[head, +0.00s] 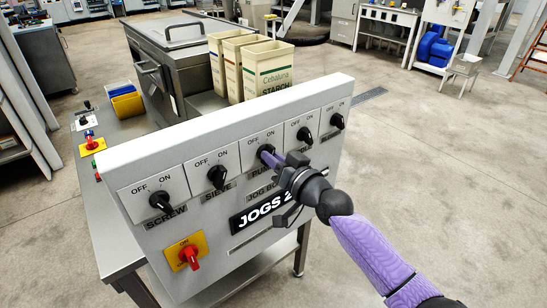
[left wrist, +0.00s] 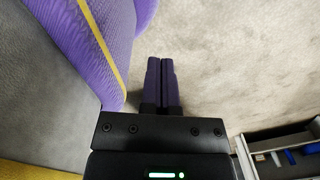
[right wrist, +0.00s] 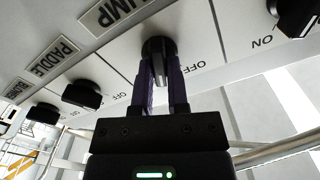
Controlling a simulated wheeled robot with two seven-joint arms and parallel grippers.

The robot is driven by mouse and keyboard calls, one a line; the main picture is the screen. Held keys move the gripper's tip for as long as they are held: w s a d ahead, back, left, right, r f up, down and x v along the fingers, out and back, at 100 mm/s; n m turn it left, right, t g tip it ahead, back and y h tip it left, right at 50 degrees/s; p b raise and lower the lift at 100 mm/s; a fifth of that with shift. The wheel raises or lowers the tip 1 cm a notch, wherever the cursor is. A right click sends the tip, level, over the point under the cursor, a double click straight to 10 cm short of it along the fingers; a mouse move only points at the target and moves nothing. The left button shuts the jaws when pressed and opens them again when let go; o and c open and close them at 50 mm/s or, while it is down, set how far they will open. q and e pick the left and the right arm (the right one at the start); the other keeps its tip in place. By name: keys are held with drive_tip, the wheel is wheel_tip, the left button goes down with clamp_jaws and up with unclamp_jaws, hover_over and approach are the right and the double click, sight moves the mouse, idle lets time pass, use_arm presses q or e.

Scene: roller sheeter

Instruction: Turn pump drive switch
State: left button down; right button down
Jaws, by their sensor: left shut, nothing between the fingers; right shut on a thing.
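The pump drive switch is the middle black rotary knob on the sloped panel (head: 207,217). In the head view my right gripper (head: 267,153) is on this knob and hides most of it, so I cannot tell its setting there. In the right wrist view the purple fingers (right wrist: 163,80) are shut on the pump knob (right wrist: 157,48), one finger on each side of its grip. The PUMP label (right wrist: 114,12) shows beside it. My left gripper (left wrist: 160,78) shows only in the left wrist view, shut and empty, over bare floor and away from the panel.
Neighbouring knobs for screw (head: 160,201), sieve (head: 217,177) and paddle (head: 304,134) sit close by. A red switch on a yellow plate (head: 188,253) is at the panel's lower left. Starch bins (head: 264,70) stand behind the panel. Floor to the right is clear.

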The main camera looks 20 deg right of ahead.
use_arm(q)
drive_tip(key=shift+s, duration=0.45)
use_arm(e)
drive_tip(key=c, duration=0.6)
unclamp_jaws()
use_arm(q)
drive_tip(key=shift+w+d+r+p, duration=0.4)
drive_tip(key=shift+w+r+p, duration=0.05)
drive_tip(key=shift+r+p, duration=0.2)
drive_tip(key=shift+w+d+r+p, duration=0.4)
drive_tip(key=shift+r+p, duration=0.15)
drive_tip(key=shift+p, duration=0.05)
use_arm(e)
drive_tip(key=v, duration=1)
use_arm(q)
drive_tip(key=shift+a, duration=0.2)
